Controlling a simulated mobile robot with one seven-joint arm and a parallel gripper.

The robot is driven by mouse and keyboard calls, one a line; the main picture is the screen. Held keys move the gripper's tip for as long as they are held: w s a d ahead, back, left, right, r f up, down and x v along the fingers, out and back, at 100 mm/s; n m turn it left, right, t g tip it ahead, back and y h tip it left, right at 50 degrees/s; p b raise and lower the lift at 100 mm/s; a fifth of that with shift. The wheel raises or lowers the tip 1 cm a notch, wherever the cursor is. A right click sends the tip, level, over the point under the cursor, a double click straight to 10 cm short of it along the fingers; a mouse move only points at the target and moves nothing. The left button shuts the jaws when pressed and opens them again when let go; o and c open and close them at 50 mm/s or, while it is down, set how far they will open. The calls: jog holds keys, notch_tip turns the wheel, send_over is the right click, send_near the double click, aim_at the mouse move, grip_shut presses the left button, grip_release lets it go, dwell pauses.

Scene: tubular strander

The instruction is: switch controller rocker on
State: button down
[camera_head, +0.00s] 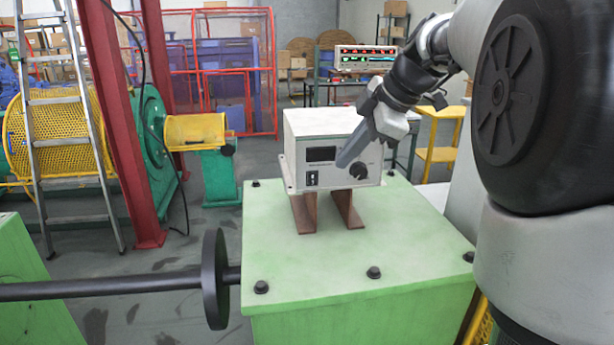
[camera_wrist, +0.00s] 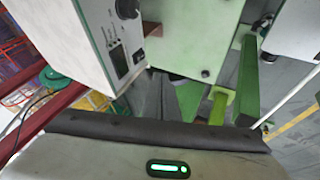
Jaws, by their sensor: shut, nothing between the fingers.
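The controller (camera_head: 296,158) is a pale box with a dark display (camera_head: 321,154), a round black knob (camera_head: 359,171) and a small black rocker (camera_head: 312,179) low on the left of its front. In the wrist view the controller (camera_wrist: 75,40) is at upper left, with its rocker (camera_wrist: 138,56) near the panel's edge. My gripper (camera_head: 343,160) is shut and empty. In the head view its tips lie in front of the panel, between display and knob, up and right of the rocker. They look apart from the rocker. I cannot tell which way the rocker is set.
The controller stands on two brown supports (camera_head: 348,210) on a green bench (camera_head: 320,265) with black bolts. A dark shaft with a disc (camera_head: 214,280) is at the bench's left. A red post (camera_head: 115,120) and ladder (camera_head: 60,130) stand further left. The bench top before the controller is clear.

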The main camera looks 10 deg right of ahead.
aim_at(313, 179)
jog(key=shift+f, duration=0.1)
jog(key=w+a+f+p, duration=0.1)
jog(key=w+a+f, duration=0.2)
jog(key=w+f, duration=0.5)
jog(key=shift+w+a+f+p, duration=0.2)
jog(key=shift+a+f+p, duration=0.1)
jog(key=shift+f, duration=0.15)
